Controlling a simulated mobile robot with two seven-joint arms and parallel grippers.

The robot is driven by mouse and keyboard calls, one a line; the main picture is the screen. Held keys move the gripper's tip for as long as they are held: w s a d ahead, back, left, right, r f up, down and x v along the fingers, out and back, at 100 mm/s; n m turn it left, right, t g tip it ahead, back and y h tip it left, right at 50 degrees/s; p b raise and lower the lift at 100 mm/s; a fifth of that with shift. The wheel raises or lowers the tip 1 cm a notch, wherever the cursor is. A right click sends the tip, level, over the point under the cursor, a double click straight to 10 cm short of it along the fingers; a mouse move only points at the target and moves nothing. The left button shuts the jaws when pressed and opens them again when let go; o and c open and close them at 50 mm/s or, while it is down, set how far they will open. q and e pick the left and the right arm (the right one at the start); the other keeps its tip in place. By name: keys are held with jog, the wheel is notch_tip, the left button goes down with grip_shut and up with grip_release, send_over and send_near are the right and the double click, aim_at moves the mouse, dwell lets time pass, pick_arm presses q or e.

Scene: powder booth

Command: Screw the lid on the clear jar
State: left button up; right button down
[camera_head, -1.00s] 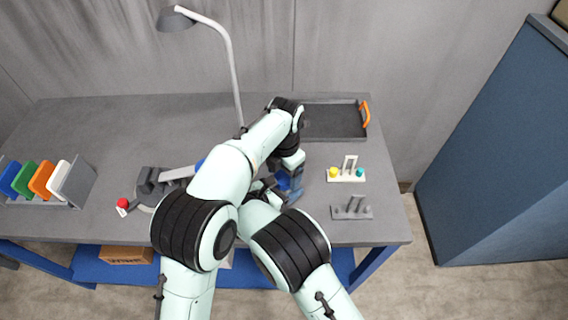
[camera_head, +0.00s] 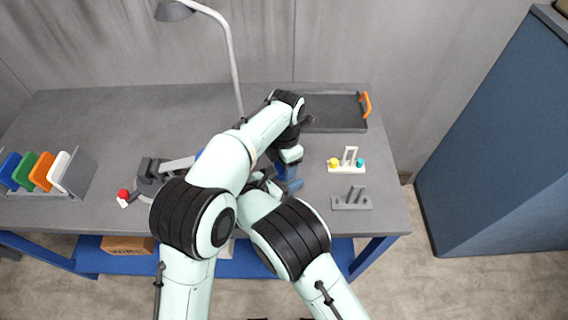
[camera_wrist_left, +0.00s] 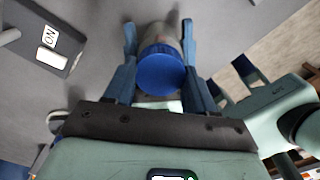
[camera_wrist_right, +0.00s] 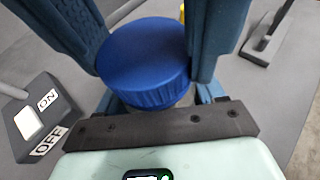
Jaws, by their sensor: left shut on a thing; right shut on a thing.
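The blue lid (camera_wrist_right: 145,58) sits at the top of the clear jar (camera_wrist_right: 185,101), most of which is hidden; I cannot tell how tightly it sits. In the left wrist view, the lid (camera_wrist_left: 160,72) is between the fingers of my left gripper (camera_wrist_left: 158,62), which is shut on it. My left gripper (camera_head: 289,182) reaches down from above in the head view. In the right wrist view, my right gripper (camera_wrist_right: 160,98) is lower, its fingers around the jar below the lid and partly hidden by it. In the head view my arms hide the jar and lid.
A switch box marked ON and OFF (camera_wrist_right: 38,118) is near the jar. A dark tray with an orange handle (camera_head: 333,113) lies at the back. A lamp (camera_head: 232,70) rises behind my arms. Coloured panels (camera_head: 42,172) stand far left.

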pick_arm(q)
jog(key=o, duration=1.2)
jog(key=shift+c, duration=0.2)
jog(key=shift+r, duration=0.1)
jog(key=shift+r, duration=2.2)
jog(key=shift+c, duration=0.4)
notch_tip(320, 180, up, 4)
jog(key=n, duration=0.3)
jog(key=shift+f, duration=0.25)
